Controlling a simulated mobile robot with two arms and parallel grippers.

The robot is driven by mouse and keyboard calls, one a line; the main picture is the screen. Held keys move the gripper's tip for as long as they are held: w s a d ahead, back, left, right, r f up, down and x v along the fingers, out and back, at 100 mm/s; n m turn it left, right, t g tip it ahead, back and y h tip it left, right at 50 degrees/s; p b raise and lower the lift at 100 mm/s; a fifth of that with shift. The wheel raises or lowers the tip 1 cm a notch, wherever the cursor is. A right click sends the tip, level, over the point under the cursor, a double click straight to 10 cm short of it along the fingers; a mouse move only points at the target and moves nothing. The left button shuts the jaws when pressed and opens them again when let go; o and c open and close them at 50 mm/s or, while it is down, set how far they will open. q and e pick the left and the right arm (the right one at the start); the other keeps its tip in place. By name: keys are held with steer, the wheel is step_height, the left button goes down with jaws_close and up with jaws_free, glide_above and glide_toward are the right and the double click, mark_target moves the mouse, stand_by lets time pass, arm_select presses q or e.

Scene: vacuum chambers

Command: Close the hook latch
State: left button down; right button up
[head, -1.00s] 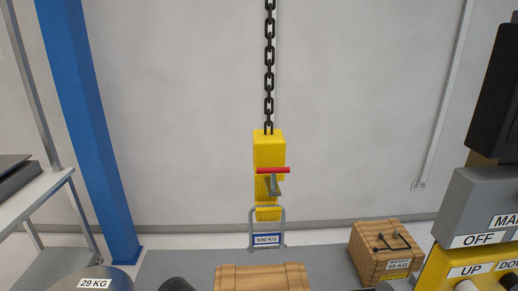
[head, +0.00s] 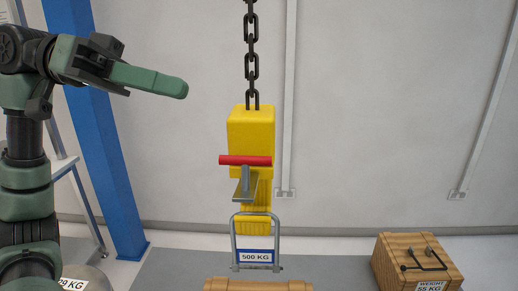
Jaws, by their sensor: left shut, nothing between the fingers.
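The yellow hook block (head: 251,130) hangs from a black chain in the middle of the head view. Its latch has a red bar handle (head: 245,160) and a grey metal plate (head: 246,187) below it, at the front of the block. A grey metal bail with a 500 KG label (head: 256,256) stands at the lower end of the yellow hook. Whether the hook is engaged with the bail is unclear. My left gripper (head: 184,88) is shut and empty, left of the block and a little above the red handle, apart from it. My right gripper is out of view.
A wooden crate marked 55 KG (head: 405,262) is at the lower right. Another wooden top (head: 258,285) shows below the bail. A blue post (head: 103,150) and a shelf stand behind my left arm. The space right of the block is clear.

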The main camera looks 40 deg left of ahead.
arm_select(q)
steer(key=p, duration=0.4)
glide_above(247, 170)
steer(key=w+a, duration=0.2)
steer(key=a, duration=0.2)
steer(key=f, duration=0.2)
steer(key=s+f, duration=0.1)
steer(key=f+b, duration=0.1)
steer(key=f, duration=0.1)
steer(key=shift+s+d, duration=0.4)
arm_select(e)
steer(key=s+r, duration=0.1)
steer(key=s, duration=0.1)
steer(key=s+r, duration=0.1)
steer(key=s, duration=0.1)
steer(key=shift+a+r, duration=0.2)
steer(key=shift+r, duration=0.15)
arm_select(q)
steer(key=shift+f, duration=0.1)
